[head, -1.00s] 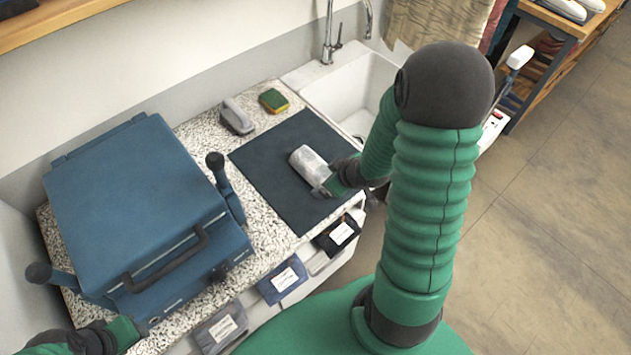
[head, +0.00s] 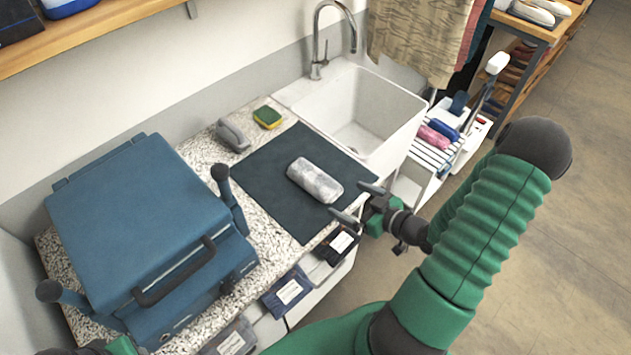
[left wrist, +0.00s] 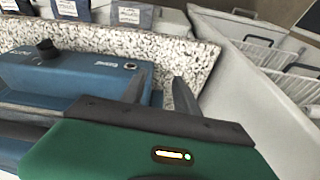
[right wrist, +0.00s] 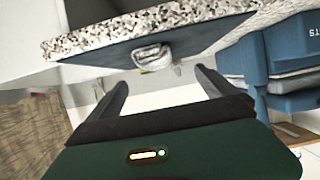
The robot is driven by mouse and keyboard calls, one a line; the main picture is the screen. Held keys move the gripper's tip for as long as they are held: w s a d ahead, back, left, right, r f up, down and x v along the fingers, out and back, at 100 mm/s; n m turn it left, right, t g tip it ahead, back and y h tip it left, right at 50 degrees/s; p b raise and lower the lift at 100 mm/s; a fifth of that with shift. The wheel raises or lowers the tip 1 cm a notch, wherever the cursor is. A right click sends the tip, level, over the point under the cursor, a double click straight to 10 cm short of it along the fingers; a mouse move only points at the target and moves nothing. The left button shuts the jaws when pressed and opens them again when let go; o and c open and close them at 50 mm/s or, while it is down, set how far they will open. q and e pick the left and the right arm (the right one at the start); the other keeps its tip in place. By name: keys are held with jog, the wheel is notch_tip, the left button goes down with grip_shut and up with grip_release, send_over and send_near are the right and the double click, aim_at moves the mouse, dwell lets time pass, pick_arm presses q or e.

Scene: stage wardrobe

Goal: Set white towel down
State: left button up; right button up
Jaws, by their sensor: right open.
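The white towel (head: 315,180), a grey-white mottled roll, lies on the dark mat (head: 262,172) on the speckled counter. It also shows beyond the fingers in the right wrist view (right wrist: 152,57). My right gripper (head: 357,202) is open and empty, just off the towel's right end, by the counter's front edge. My left gripper is mostly cut off at the bottom left of the head view. In the left wrist view its fingers (left wrist: 160,90) stand apart with nothing between them, near the blue case.
A blue case-like machine (head: 135,220) fills the counter's left. A grey iron-like object (head: 232,135) and a sponge (head: 268,117) sit behind the mat. A white sink (head: 355,115) is at the back right, with a white rack (head: 435,150) beyond. Labelled pouches (head: 288,290) hang along the counter front.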

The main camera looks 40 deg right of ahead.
aim_at(332, 191)
jog(key=x, duration=0.8)
jog(key=shift+w+d+f, duration=0.15)
jog(key=shift+w+f, duration=0.1)
jog(key=shift+w, duration=0.05)
jog(key=x, duration=0.3)
jog(key=p+x, duration=0.1)
jog(key=x, duration=0.1)
jog(key=shift+w+d+r, duration=0.15)
jog(key=shift+w+r, duration=0.05)
jog(key=shift+w, duration=0.15)
jog(key=shift+w+d+f, duration=0.1)
jog(key=shift+w+f, duration=0.05)
jog(key=shift+w, duration=0.05)
jog(key=shift+s, duration=0.1)
jog(key=shift+c, duration=0.4)
jog(key=c, duration=1.5)
